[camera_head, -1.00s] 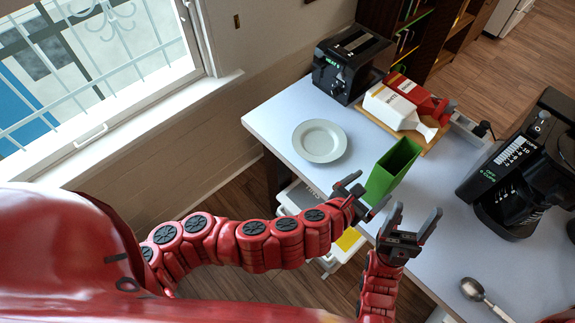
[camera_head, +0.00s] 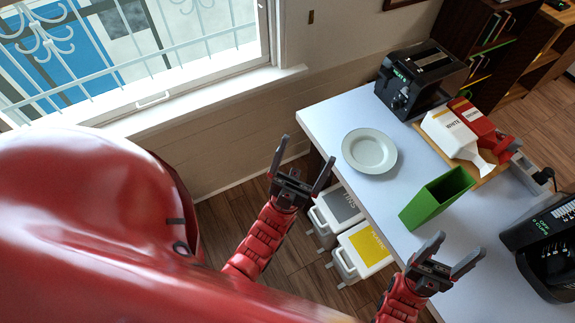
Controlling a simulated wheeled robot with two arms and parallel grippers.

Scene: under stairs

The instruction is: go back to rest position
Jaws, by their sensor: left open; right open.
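My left gripper (camera_head: 302,172) is open and empty. It is apart from the table, over the floor to the left of the table's left edge. My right gripper (camera_head: 451,253) is open and empty at the table's front edge, below the green box in the picture. Both red arms come up from the bottom of the view, with the grippers pointing away from my body. My red body fills the lower left and hides part of the floor.
The white table (camera_head: 420,165) bears a plate (camera_head: 369,151), a green open box (camera_head: 437,198), a black toaster (camera_head: 421,80), and white and red bottle-shaped packs (camera_head: 458,134) on a board. A black coffee machine (camera_head: 545,245) stands at right. A window (camera_head: 140,50) is at left.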

